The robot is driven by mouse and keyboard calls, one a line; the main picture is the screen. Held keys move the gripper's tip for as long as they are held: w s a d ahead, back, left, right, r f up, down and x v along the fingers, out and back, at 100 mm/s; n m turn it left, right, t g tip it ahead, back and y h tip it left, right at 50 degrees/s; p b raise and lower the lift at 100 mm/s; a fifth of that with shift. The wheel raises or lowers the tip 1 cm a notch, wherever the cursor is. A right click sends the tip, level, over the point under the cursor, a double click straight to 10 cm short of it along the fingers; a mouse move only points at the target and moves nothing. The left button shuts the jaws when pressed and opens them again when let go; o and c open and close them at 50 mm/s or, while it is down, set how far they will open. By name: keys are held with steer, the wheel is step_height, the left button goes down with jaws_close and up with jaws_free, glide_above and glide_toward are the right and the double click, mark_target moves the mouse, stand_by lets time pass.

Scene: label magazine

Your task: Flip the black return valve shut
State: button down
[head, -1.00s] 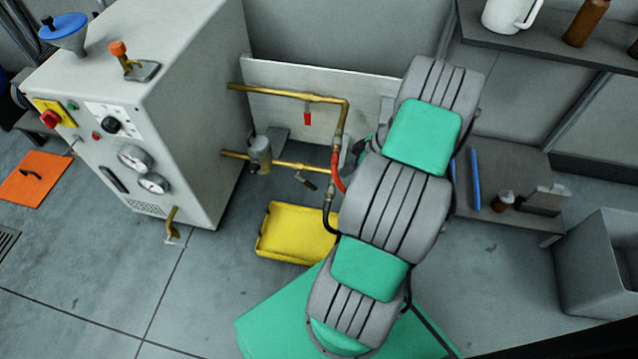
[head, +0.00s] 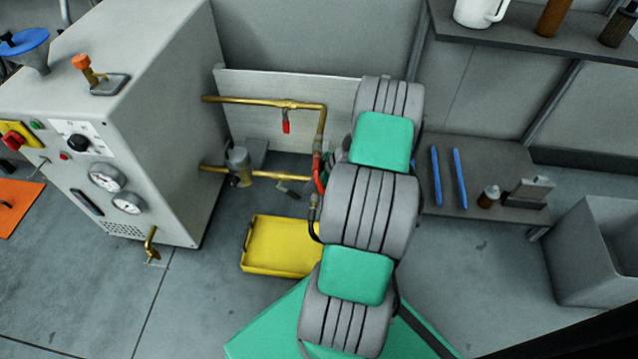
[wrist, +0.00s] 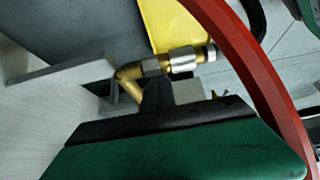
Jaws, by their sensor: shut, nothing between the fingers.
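In the head view, the black return valve handle (head: 289,191) hangs just under the lower brass pipe (head: 265,175), slanting down to the right. I cannot make out this handle in the wrist view. A red-handled valve (head: 286,127) hangs from the upper brass pipe (head: 260,103). My arm hides most of my gripper in the head view, to the right of the pipes. In the wrist view, my gripper (wrist: 158,94) is shut and empty, partly behind a green and black part of mine. A brass elbow with a silver coupling (wrist: 181,61) shows just beyond it.
A red hose (head: 318,172) links the pipe ends; it crosses close in the wrist view (wrist: 255,70). A yellow tray (head: 285,262) lies on the floor below the pipes. The grey machine (head: 165,130) stands left, a low shelf (head: 450,185) right.

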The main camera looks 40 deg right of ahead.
mark_target(298, 196)
steer(key=shift+w+b+x, duration=0.2)
steer(key=shift+b+x, duration=0.4)
steer(key=shift+x, duration=1.3)
steer(key=shift+a+r, duration=0.2)
steer(key=shift+f+b, duration=0.45)
steer(key=shift+f, duration=0.15)
steer(key=shift+r, duration=0.15)
steer(key=shift+s+d+r+p, duration=0.1)
steer(key=shift+d+r+p, duration=0.05)
steer(key=shift+r+p, duration=0.35)
steer(key=p+v, duration=0.2)
steer(key=v, duration=0.4)
steer(key=shift+s+d+r, duration=0.15)
steer(key=shift+s+r, duration=0.1)
